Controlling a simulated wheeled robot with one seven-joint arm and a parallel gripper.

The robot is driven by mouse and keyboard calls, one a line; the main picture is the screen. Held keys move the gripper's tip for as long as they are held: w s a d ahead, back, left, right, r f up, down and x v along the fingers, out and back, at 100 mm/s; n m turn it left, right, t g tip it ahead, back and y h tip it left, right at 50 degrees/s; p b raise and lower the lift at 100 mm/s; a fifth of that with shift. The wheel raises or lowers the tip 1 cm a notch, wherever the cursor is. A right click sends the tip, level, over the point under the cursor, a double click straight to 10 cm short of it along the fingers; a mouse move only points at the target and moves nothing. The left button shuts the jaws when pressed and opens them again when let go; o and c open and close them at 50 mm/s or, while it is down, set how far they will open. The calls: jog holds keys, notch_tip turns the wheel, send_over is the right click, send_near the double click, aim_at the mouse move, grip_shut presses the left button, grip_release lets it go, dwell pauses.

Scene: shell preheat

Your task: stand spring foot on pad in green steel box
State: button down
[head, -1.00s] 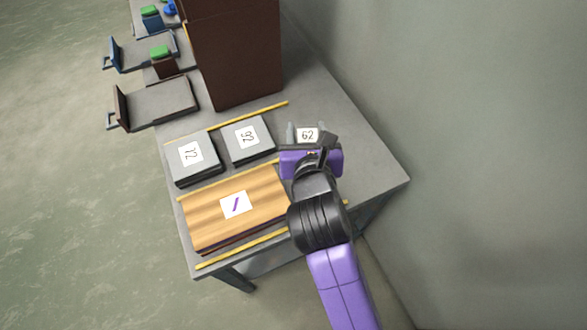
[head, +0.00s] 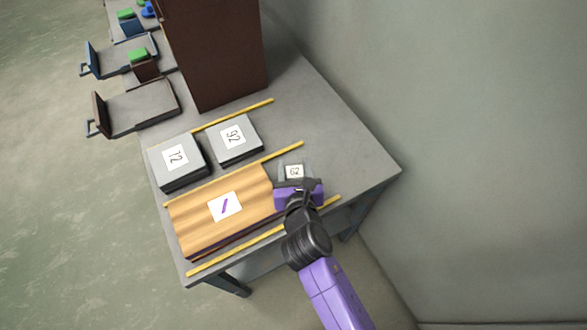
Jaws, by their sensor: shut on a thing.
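My gripper (head: 295,181) is at the right end of the table, and its jaws are shut on a small grey piece with a white label (head: 294,171) that looks like 62. My wrist partly hides this piece, and I cannot tell whether it touches the table. I cannot make out a spring foot, a pad or a green steel box. Green items (head: 138,54) show at the upper left, one of them on a small brown block, too small to identify.
Grey blocks marked 72 (head: 176,181) and 92 (head: 236,155) stand on the table. A wooden block (head: 200,226) lies left of my gripper. Yellow strips (head: 235,174) cross the tabletop. A tall brown box (head: 215,60) stands behind. The table's right back is clear (head: 345,150).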

jog(key=shift+f, duration=0.45)
jog(key=shift+f, duration=0.1)
jog(key=c, duration=0.7)
grip_release()
jog(key=shift+f, duration=0.1)
jog(key=v, duration=1.2)
